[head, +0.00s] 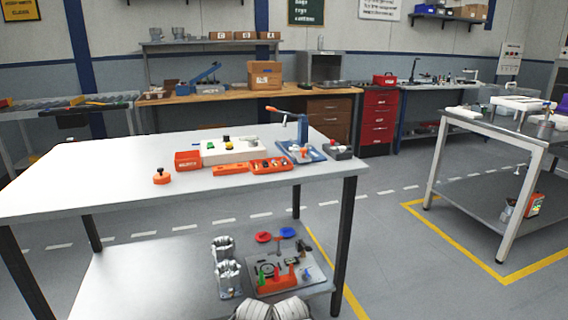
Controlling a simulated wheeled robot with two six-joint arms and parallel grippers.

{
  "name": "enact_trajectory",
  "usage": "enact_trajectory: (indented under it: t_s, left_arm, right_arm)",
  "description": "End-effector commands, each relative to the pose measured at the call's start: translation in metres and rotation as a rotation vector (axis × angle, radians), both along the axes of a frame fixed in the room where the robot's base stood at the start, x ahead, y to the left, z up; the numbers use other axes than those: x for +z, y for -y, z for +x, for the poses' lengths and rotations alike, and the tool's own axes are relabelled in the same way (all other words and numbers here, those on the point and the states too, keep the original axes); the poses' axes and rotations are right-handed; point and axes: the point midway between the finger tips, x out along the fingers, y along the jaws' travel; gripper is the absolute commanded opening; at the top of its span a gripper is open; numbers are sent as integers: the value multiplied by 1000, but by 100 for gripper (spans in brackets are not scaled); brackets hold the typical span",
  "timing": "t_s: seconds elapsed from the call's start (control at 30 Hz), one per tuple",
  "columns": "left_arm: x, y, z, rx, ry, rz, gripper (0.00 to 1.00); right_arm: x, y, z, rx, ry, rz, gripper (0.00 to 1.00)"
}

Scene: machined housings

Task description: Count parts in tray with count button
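On the white table, an orange tray (270,166) holds several small parts, too small to tell apart. A pale box (234,151) behind it carries small coloured buttons, one green, one yellow and one dark. A separate orange knob-like piece (161,177) stands alone to the left on the tabletop. I cannot tell which of these is the count button. Neither of my grippers shows in the head view.
Metal housings (228,279) stand on the lower shelf. Another metal table (505,124) stands right.

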Motion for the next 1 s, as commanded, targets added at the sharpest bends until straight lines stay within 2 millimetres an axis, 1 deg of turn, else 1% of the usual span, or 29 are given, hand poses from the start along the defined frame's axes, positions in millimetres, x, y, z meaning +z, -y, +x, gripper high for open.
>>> enact_trajectory:
  t_s: [0.03, 0.2, 0.23, 1.0]
  left_arm:
    - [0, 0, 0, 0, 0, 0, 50]
    - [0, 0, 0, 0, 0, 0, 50]
    - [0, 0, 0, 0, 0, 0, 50]
    - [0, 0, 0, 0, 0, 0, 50]
  right_arm:
    - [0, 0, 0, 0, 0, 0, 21]
    - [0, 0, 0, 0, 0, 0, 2]
    - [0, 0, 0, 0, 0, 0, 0]
    - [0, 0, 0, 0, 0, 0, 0]
